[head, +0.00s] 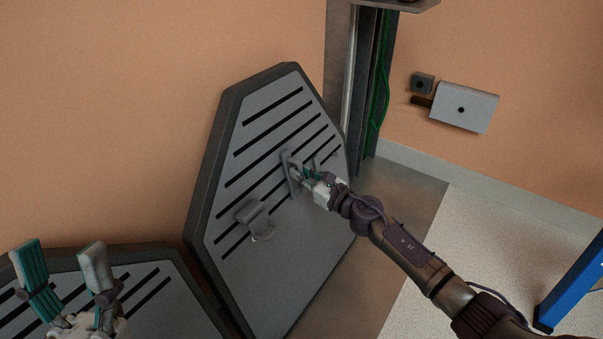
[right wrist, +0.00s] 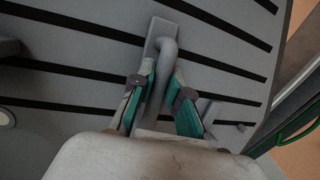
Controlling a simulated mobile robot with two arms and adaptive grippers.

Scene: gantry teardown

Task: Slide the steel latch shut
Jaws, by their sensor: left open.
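A grey hexagonal panel (head: 285,240) with dark slots leans against the orange wall. A bar handle on a backing plate (head: 287,165) stands on its face. My right gripper (head: 300,174) is at this handle; in the right wrist view the handle (right wrist: 165,60) runs between its two teal-padded fingers (right wrist: 163,85), which appear closed on it. A small grey fitting (right wrist: 210,110) sits to the right of the handle, partly behind a finger. I cannot tell which fitting is the steel latch. My left gripper (head: 63,268) is open and empty at lower left.
A grey bracket (head: 255,216) juts from the panel below left of the handle. Another slotted panel (head: 165,285) lies at lower left. A metal column with a green cable (head: 380,90) stands behind; a light box (head: 465,107) is on the right wall.

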